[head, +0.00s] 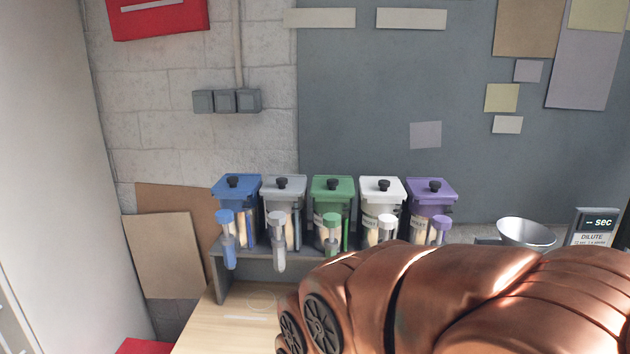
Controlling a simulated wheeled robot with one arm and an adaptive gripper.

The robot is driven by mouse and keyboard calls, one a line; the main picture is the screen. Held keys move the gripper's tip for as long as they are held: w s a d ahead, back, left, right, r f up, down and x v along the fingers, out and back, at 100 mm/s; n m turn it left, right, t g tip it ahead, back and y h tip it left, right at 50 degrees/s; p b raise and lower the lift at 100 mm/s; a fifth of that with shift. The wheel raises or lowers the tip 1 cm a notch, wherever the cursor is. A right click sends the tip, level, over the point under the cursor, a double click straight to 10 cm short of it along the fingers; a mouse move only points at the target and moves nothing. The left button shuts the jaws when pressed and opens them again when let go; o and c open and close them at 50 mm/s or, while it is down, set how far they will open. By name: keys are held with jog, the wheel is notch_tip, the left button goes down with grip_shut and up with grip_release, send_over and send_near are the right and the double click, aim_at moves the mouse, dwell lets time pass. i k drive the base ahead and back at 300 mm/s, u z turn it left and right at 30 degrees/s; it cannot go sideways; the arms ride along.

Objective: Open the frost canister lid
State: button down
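Several canisters with coloured lids stand in a row on a grey rack: blue (236,187), light grey (284,188), green (332,188), white (382,188) and purple (431,190). Each lid has a black knob and looks shut. A tube with a matching cap hangs in front of each canister. My copper-coloured arm fills the lower right in front of the rack. My gripper is not visible.
The grey rack (221,275) stands on a wooden table (215,325). A brown board (164,254) leans at the left. The wall is close behind the canisters.

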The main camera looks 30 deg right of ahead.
aim_at(376, 190)
jog(key=z, duration=1.2)
jog(key=k, duration=1)
jog(key=u, duration=1.35)
jog(key=i, duration=1.15)
jog(key=z, duration=1.2)
